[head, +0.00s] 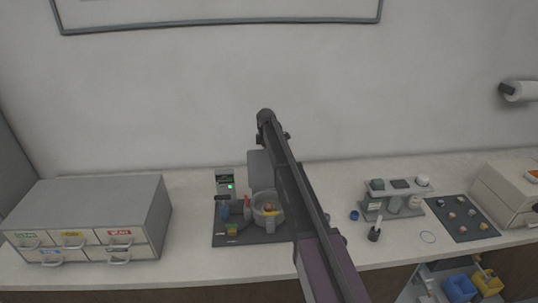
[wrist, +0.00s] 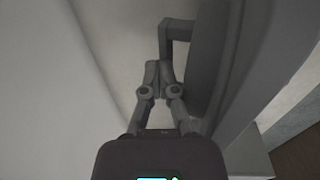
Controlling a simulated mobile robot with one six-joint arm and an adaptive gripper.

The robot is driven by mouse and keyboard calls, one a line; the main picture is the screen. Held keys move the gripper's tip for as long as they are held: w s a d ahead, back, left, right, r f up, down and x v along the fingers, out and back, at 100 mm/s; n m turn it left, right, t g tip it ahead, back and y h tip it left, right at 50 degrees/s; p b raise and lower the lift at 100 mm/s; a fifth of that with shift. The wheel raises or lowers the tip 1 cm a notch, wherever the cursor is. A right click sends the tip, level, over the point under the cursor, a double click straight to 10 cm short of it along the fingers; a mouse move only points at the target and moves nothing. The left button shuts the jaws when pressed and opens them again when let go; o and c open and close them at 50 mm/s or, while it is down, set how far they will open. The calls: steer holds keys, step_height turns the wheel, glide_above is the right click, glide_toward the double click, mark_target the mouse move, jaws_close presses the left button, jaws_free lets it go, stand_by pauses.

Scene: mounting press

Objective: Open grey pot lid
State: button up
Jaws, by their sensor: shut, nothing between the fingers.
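The grey pot (head: 268,218) stands on a dark mat on the counter, with coloured contents visible inside, so its top is open. A grey lid-like panel (head: 261,172) stands upright at the pot's back, partly hidden by my arm. In the wrist view, my gripper (wrist: 158,66) is shut with its fingertips together and nothing between them. A dark angled handle-like bar (wrist: 178,32) is just beyond the fingertips, beside a large dark grey surface (wrist: 212,60). I cannot tell whether the fingers touch the bar. In the head view, my arm hides the gripper.
A green-lit device (head: 225,185) and small coloured items share the dark mat (head: 228,240) left of the pot. A drawer cabinet (head: 100,205) stands at the left. A small rack (head: 395,205) and a dark tray of pieces (head: 462,217) are at the right.

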steer(key=shift+o, duration=0.2)
steer(key=shift+w+f, duration=0.2)
steer(key=shift+f, duration=0.1)
steer(key=o, duration=0.3)
steer(key=shift+w+b, duration=0.3)
steer(key=shift+w, duration=0.3)
steer(key=shift+w+a+f+b, duration=0.1)
steer(key=shift+w+f+b, duration=0.55)
steer(key=shift+w, duration=1.85)
steer(key=shift+w+a+f+b, duration=0.2)
steer(key=shift+w+f, duration=0.8)
steer(key=shift+w, duration=1.5)
steer(key=shift+w+d+f+b, duration=0.1)
steer(key=shift+w+f+b, duration=0.55)
steer(key=shift+w, duration=1.85)
